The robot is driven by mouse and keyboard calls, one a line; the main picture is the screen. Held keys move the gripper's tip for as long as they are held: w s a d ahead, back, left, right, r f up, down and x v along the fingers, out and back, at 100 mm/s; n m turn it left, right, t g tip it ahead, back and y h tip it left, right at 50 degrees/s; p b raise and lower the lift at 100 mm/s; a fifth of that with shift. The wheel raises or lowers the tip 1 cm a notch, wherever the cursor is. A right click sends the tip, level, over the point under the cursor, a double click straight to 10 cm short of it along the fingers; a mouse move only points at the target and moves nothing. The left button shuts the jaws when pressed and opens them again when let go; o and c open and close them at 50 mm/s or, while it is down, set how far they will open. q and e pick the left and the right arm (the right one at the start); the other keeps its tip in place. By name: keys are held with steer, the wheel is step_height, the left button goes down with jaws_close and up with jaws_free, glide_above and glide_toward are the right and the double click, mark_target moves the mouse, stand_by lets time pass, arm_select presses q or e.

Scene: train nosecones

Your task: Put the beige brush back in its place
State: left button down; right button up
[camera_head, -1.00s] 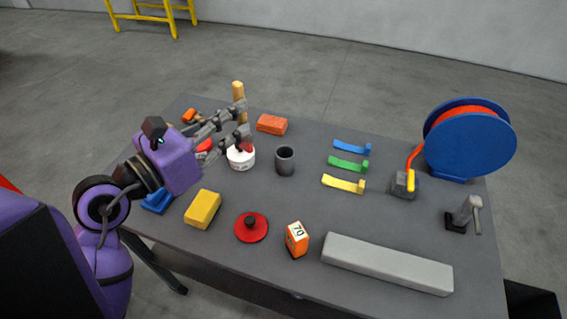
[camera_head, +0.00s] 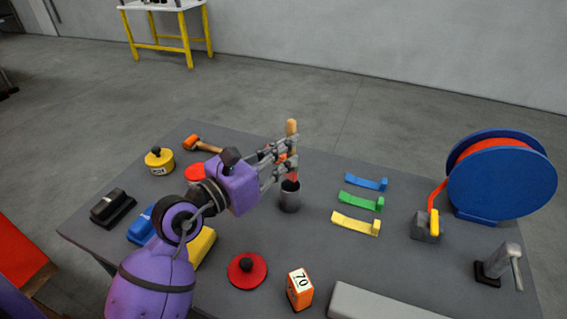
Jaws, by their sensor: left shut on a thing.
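The beige brush (camera_head: 291,128) is upright, with its light wooden handle up and a red lower end. My left gripper (camera_head: 287,163) is shut on it around the middle. The dark grey cup (camera_head: 290,199) stands on the table directly below. The brush's red tip is at the cup's mouth; I cannot tell whether it is just above the rim or slightly inside. My right gripper is not in view.
Blue, green and yellow (camera_head: 356,223) strips lie right of the cup. A red disc with a knob (camera_head: 247,269) and an orange block marked 70 (camera_head: 299,289) lie in front. A blue reel (camera_head: 501,177) stands at the right.

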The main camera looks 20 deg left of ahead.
arm_select(q)
step_height(320, 180, down, 3)
steer(key=shift+w+f+b, duration=0.15)
steer(key=shift+f+b, duration=0.05)
steer(key=shift+b, duration=0.15)
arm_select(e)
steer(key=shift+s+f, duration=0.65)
arm_select(q)
steer(key=shift+f, duration=0.7)
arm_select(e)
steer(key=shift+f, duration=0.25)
arm_select(q)
steer(key=c, duration=1.7)
jaws_free()
steer(key=shift+c, duration=0.2)
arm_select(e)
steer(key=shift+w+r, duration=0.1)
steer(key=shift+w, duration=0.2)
arm_select(q)
steer(key=r+b+v, duration=0.1)
steer(key=b+v, duration=0.1)
steer(key=v, duration=1)
steer(key=shift+b, duration=0.3)
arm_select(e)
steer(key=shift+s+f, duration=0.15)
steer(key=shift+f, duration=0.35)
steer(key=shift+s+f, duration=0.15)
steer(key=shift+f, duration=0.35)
